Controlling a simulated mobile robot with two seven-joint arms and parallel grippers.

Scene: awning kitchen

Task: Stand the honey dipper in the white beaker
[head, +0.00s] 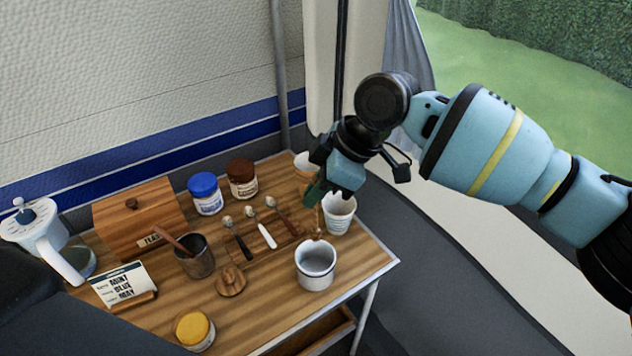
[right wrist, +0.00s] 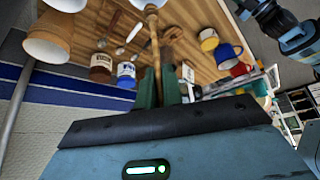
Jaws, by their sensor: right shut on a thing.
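My right gripper (head: 316,192) is shut on the honey dipper (head: 318,222), which hangs down from the fingers above the back right of the table. In the right wrist view, the dipper's wooden shaft (right wrist: 154,45) runs between the two green fingers (right wrist: 159,90). The white beaker (head: 340,213) is a tapered cup with small print, standing upright at the table's right edge. The dipper is just left of the beaker in the head view, and I see it outside the cup. Part of my left arm (right wrist: 297,35) shows in the right wrist view; its jaw opening is unclear.
A white mug (head: 316,268) with a dark rim stands in front of the beaker. A tan cup (head: 304,172) stands behind. Several spoons (head: 258,227) lie to the left, with jars (head: 205,194), a dark metal cup (head: 195,258) and a tea box (head: 138,218) beyond.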

